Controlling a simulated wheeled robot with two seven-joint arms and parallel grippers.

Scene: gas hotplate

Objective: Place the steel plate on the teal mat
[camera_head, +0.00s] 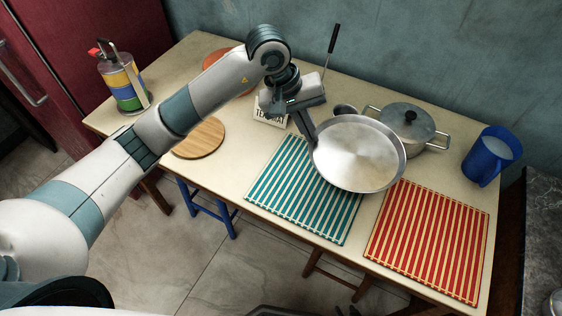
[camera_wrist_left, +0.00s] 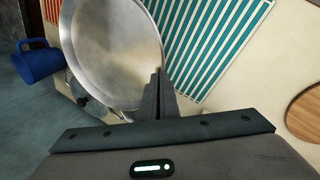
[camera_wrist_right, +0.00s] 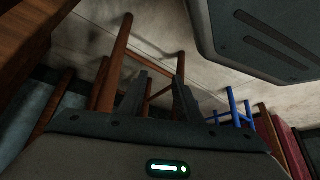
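The steel plate (camera_head: 358,153) is round and shiny, and my left gripper (camera_head: 311,140) is shut on its left rim. It appears held above the table, overlapping the upper right part of the teal striped mat (camera_head: 300,190) and the gap toward the red mat. In the left wrist view the plate (camera_wrist_left: 112,50) runs up to the closed fingers (camera_wrist_left: 160,95), with the teal mat (camera_wrist_left: 210,40) beside it. The plate hides the mat's far right corner. My right gripper (camera_wrist_right: 158,98) is open and empty, with stool legs beyond it in the right wrist view.
A red striped mat (camera_head: 428,240) lies right of the teal one. A round wooden board (camera_head: 200,139) and a striped canister (camera_head: 122,82) are at left.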

